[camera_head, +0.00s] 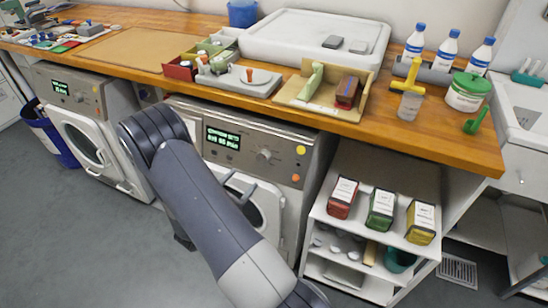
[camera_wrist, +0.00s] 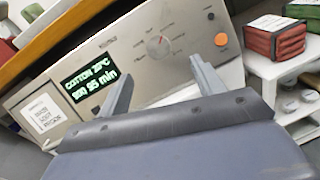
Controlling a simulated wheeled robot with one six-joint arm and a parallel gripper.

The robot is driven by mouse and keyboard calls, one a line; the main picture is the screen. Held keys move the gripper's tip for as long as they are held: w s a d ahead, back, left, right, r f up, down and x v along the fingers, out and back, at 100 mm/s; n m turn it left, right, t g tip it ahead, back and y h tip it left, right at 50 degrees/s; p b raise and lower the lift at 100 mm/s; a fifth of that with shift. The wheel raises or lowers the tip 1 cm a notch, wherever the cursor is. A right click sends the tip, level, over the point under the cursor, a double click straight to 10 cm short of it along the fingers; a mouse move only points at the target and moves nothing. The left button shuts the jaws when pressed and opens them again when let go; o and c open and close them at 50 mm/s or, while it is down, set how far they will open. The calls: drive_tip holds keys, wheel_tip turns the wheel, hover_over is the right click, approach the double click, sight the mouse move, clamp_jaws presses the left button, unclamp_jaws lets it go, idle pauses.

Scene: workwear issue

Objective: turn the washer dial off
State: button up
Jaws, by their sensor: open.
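The nearer washer (camera_head: 225,120) stands under the wooden counter, and its panel carries a lit green display and a round silver dial (camera_head: 264,154). The display (camera_wrist: 90,79) reads cotton and a number of minutes. My gripper (camera_wrist: 160,72) is open and empty, facing the panel, with the dial apart from both fingers. In the head view my arm hides part of the washer, and my gripper's fingers (camera_head: 240,186) show below the panel.
An orange button (camera_wrist: 222,40) lies right of the dial. A second washer (camera_head: 85,125) stands to the left. A white shelf (camera_head: 322,216) with red, green and yellow packs is close on the right. The counter edge (camera_head: 330,124) overhangs the panel.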

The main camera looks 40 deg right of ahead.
sight(261, 160)
drive_tip(key=shift+n+t, duration=0.3)
drive_tip(key=x, duration=0.7)
drive_tip(key=p+x, duration=0.1)
drive_tip(key=x, duration=0.3)
drive_tip(key=shift+w+d+f, duration=0.1)
drive_tip(key=shift+w+f, duration=0.05)
drive_tip(key=shift+f, duration=0.15)
drive_tip(key=c, duration=1)
drive_tip(key=shift+o, duration=0.2)
